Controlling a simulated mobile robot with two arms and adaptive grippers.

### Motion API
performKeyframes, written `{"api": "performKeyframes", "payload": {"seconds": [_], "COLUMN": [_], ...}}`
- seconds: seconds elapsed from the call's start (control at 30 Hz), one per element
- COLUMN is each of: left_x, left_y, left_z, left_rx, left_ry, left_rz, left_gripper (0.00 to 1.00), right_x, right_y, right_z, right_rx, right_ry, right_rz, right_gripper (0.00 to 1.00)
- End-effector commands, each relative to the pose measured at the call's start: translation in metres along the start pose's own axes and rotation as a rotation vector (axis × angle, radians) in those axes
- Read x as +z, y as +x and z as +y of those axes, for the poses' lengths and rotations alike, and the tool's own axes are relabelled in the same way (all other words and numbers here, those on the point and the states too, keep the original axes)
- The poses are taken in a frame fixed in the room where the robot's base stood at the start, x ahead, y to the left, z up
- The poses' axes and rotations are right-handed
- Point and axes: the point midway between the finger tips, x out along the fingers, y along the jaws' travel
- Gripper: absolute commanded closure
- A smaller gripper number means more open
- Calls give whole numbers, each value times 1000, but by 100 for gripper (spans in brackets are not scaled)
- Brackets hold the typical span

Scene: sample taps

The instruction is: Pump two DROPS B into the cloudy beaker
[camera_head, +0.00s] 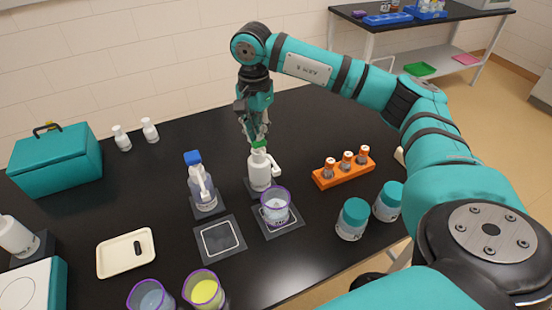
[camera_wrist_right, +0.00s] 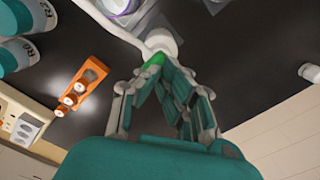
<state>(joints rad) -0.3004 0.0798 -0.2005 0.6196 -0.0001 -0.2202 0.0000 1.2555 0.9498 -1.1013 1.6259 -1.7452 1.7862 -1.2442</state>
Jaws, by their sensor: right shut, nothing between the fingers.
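A white pump bottle (camera_head: 259,172) with a green top (camera_head: 258,145) stands on a dark base; its label is too small to read. A purple-rimmed beaker (camera_head: 275,210) of pale, whitish liquid stands on a mat in front of it, near the spout. My right gripper (camera_head: 260,138) is shut and empty, pointing down just above the green top. The green top also shows at the fingertips in the wrist view (camera_wrist_right: 153,63); I cannot tell whether they touch. A second pump bottle (camera_head: 202,188) with a blue top stands to the left. My left gripper is out of view.
An empty marked mat (camera_head: 219,238) lies left of the beaker. A bluish beaker (camera_head: 152,299) and a yellow one (camera_head: 205,291) stand at the front. An orange vial rack (camera_head: 344,172) and teal-lidded jars (camera_head: 352,220) stand to the right. A white tray (camera_head: 125,253) lies left.

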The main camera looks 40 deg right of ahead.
Motion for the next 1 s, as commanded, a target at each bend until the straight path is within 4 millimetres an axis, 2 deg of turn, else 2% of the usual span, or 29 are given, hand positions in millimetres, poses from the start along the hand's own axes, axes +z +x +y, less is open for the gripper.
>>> {"api": "performKeyframes", "payload": {"seconds": [0.5,1.0], "left_x": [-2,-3], "left_y": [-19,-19], "left_z": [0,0], "left_rx": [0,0], "left_ry": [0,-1], "left_rz": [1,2], "left_gripper": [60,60], "right_x": [0,0], "right_y": [-30,-31], "right_z": [0,0], "right_rx": [3,1], "right_ry": [-1,0], "right_rz": [0,0], "right_gripper": [100,100]}}
